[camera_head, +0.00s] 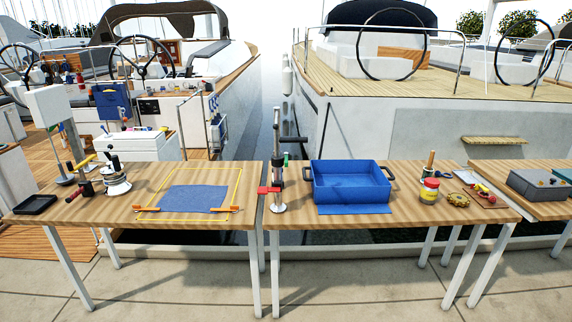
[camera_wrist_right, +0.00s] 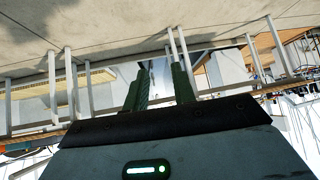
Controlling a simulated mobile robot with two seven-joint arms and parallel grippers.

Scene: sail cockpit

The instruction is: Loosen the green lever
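A dark upright post with a metal body (camera_head: 278,165) stands at the seam between the two nearer tables. A small green piece (camera_head: 286,159) sticks out on its right side; it looks like the green lever, but it is too small to tell how it is set. A red flat piece (camera_head: 268,190) sticks out low on the left of the post. My right gripper (camera_wrist_right: 160,85) shows in the right wrist view with its two dark green fingers apart and nothing between them. No gripper shows in the head view.
A blue tray (camera_head: 350,167) stands right of the post. A blue cloth (camera_head: 190,198) within a yellow frame lies to its left. A winch (camera_head: 116,182) and a black tray (camera_head: 36,204) are further left. A jar (camera_head: 429,191) stands at right. Bare wood lies along the front edges.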

